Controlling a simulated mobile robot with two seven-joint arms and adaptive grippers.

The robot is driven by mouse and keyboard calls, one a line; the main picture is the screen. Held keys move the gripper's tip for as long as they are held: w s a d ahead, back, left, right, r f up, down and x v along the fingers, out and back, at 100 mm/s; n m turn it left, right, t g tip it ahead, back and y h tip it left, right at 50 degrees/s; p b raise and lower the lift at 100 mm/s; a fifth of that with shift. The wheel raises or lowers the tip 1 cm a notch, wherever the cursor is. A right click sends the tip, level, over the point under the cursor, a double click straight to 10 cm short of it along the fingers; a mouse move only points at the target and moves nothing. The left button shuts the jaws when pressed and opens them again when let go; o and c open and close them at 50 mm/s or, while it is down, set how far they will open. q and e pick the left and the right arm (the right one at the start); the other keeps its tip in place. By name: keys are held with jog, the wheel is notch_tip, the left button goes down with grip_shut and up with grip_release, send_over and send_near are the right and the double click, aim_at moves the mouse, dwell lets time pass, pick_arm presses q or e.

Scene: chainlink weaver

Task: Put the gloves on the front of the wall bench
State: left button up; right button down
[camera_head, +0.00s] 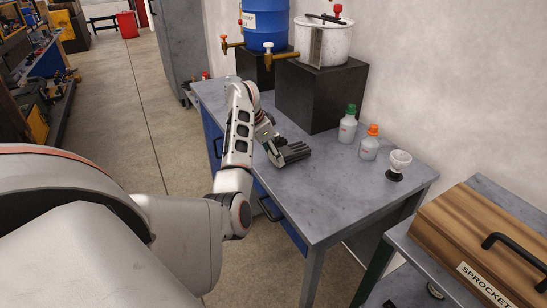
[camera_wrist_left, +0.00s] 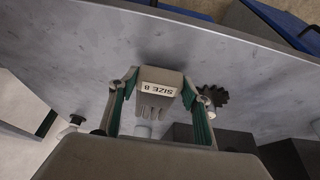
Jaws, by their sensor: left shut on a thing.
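The grey gloves (camera_head: 292,153) are over the grey top of the wall bench (camera_head: 335,200), between the black blocks and the bench's front edge. In the left wrist view the gloves (camera_wrist_left: 160,88) carry a "SIZE 8" label, with their fingers pointing down the picture. My left gripper (camera_head: 273,148) is shut on them. Its green-padded fingers (camera_wrist_left: 160,78) stand on either side of the gloves. I cannot tell whether the gloves touch the bench top. My right gripper is not in view.
Behind the gloves, a black block (camera_head: 322,95) holds a white pot (camera_head: 322,45). The bench's near front is clear. A wooden box (camera_head: 480,240) sits at right.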

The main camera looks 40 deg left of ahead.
pick_arm(q)
jog(key=shift+f, duration=0.4)
jog(key=o, duration=1.2)
jog(key=shift+c, duration=0.2)
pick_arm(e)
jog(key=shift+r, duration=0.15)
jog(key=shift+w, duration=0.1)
pick_arm(q)
jog(key=p+v, duration=0.2)
jog(key=v, duration=1)
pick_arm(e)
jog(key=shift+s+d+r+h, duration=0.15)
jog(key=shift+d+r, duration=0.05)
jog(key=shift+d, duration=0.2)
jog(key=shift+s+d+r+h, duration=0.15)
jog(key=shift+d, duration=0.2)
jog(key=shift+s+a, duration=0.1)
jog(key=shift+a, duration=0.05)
